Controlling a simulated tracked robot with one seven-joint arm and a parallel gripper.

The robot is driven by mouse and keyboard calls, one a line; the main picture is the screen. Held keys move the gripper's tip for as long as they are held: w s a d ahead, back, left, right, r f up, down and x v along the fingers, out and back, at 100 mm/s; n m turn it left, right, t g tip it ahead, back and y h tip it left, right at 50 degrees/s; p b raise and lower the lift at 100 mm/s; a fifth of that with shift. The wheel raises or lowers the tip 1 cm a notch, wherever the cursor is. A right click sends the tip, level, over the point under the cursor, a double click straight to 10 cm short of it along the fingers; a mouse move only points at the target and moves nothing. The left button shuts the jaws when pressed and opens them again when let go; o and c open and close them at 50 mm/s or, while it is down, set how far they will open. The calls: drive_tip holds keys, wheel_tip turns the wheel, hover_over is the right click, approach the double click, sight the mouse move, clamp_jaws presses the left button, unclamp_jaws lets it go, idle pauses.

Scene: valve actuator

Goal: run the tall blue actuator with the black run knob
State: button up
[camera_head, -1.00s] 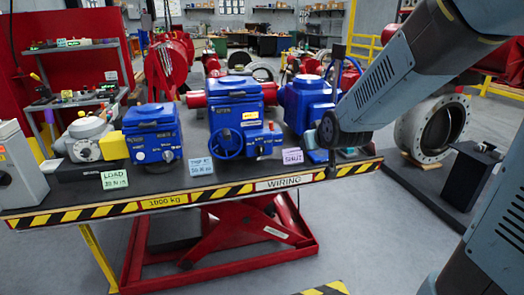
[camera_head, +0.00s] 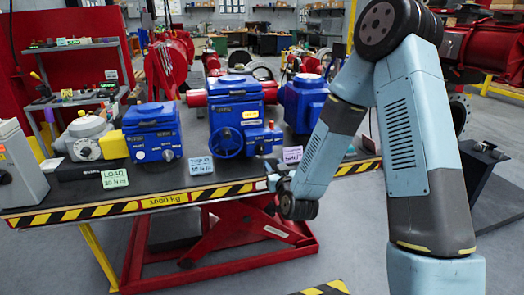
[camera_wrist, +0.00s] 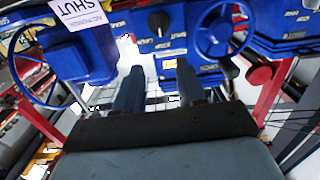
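The tall blue actuator (camera_head: 236,108) stands in the middle of the lift table, with a blue handwheel (camera_head: 226,141) low on its front and a control box (camera_head: 262,138) at its right. In the wrist view the scene appears upside down. A black knob (camera_wrist: 158,22) on a blue face shows there beyond the fingertips, beside a blue handwheel (camera_wrist: 222,28). My gripper (camera_wrist: 160,68) is open, with nothing between its fingers. In the head view my gripper (camera_head: 273,176) is at the table's front edge, below and right of the tall actuator, apart from it.
A shorter blue actuator (camera_head: 152,135) stands left and another (camera_head: 303,98) right, partly behind my arm. Cards stand along the table's front: green (camera_head: 115,178), blue (camera_head: 201,165) and lilac (camera_head: 292,154). A red knob (camera_wrist: 260,75) shows in the wrist view.

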sight(261, 147)
drive_tip(key=shift+t, duration=0.3)
drive_tip(key=x, duration=1.3)
drive_tip(key=shift+w+a+f, duration=0.15)
drive_tip(key=shift+w+f, duration=0.15)
drive_tip(key=shift+f, duration=0.05)
clamp_jaws()
